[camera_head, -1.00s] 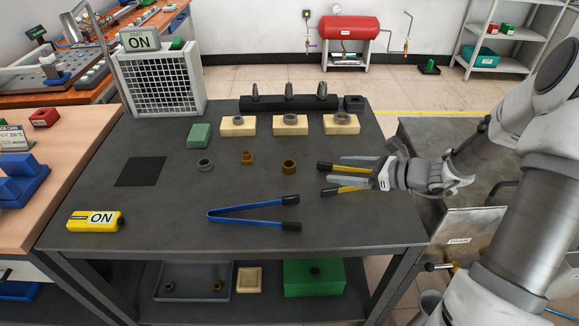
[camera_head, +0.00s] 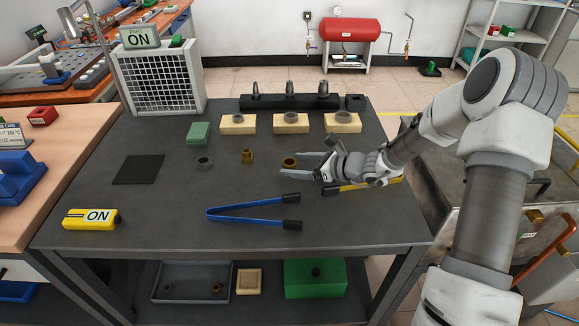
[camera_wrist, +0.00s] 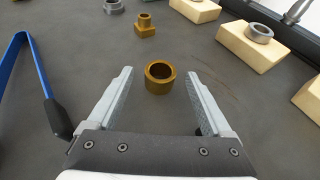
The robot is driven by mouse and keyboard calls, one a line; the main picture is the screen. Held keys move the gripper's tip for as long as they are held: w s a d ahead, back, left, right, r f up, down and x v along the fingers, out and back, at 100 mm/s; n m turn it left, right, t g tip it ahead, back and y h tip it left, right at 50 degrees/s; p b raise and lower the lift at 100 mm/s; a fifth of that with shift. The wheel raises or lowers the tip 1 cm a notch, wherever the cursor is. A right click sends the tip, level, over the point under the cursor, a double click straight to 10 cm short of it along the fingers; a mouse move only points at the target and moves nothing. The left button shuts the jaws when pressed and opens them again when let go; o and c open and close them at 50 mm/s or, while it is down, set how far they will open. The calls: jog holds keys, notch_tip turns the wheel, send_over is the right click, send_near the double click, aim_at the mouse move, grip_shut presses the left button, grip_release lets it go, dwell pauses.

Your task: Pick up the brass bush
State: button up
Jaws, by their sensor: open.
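The brass bush (camera_head: 289,162) is a short, hollow ring standing upright on the dark table. It also shows in the wrist view (camera_wrist: 159,80), centred between my finger ends. My gripper (camera_head: 297,164) is open, low over the table, reaching in from the right. In the wrist view my gripper (camera_wrist: 160,76) has one finger on each side of the bush, with a visible gap on both sides. Nothing is held. I cannot tell the exact height of the fingers over the table.
A brass stepped piece (camera_head: 247,157) and a grey ring (camera_head: 204,163) stand left of the bush. Blue tongs (camera_head: 254,207) lie in front. Yellow-handled tongs (camera_head: 358,186) lie partly under my wrist. Cream blocks with rings (camera_head: 291,123) stand behind. Bare table surrounds the bush.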

jog(key=shift+w+a+f, duration=0.25)
jog(key=shift+w+a, duration=0.1)
jog(key=shift+a, duration=0.2)
grip_shut()
jog(key=shift+r, duration=0.2)
jog(key=shift+r, duration=0.3)
jog(key=r, duration=0.1)
jog(key=r+p, duration=0.1)
jog(key=r, duration=0.2)
jog(key=shift+w+d, duration=0.2)
jog(key=shift+w, duration=0.05)
jog(key=w+d+r+p, duration=0.2)
jog(key=w+d+r, duration=0.4)
jog(key=w, duration=0.3)
jog(key=shift+w, duration=0.15)
jog(key=shift+d, duration=0.1)
